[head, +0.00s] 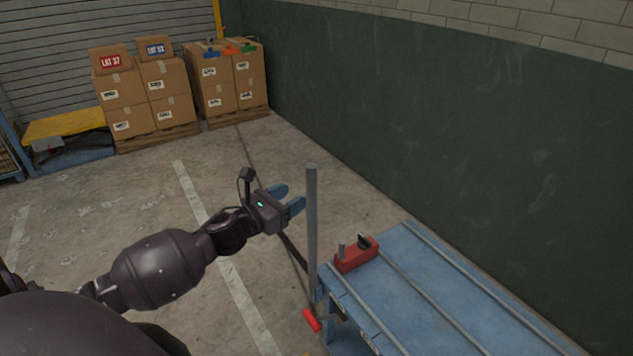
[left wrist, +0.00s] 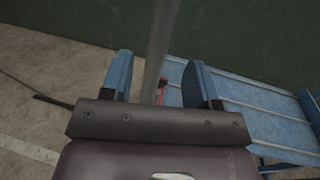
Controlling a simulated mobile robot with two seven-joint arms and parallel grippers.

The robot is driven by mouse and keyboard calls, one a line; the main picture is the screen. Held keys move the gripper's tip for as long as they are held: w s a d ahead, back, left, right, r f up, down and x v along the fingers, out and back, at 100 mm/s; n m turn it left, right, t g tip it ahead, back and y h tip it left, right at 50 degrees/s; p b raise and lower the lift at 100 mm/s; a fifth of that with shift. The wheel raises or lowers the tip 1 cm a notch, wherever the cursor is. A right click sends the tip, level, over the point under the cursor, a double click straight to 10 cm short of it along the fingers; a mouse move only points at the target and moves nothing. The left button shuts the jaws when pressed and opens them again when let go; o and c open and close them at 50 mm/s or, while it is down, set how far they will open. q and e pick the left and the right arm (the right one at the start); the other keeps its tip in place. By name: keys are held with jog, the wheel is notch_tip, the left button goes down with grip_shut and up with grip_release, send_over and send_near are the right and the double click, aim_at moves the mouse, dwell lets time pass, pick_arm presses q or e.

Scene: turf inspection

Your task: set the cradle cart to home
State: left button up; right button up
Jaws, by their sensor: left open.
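A blue bench with long grey rails (head: 440,303) stands at the lower right; I cannot tell whether it, or the red block (head: 357,254) on its far end, is the cradle cart. The block carries a short grey peg and a black knob. A tall grey post (head: 312,215) rises at the bench's corner, with a red-gripped lever (head: 312,320) low beside it. My left gripper (head: 289,198) is open, its blue fingers just left of the post. In the left wrist view the post (left wrist: 160,45) shows between the open fingers (left wrist: 160,80); contact is unclear. My right gripper is out of view.
A dark green wall (head: 440,120) runs along the right behind the bench. Stacked cartons on pallets (head: 140,100) and a yellow-topped blue platform (head: 65,125) stand at the back left. Concrete floor with white lines is clear between.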

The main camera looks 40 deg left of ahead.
pick_arm(q)
jog(key=w+d, duration=0.1)
jog(key=w, duration=0.7)
jog(key=shift+w+d, duration=0.35)
jog(key=shift+w, duration=0.05)
jog(key=shift+c, duration=0.5)
grip_shut()
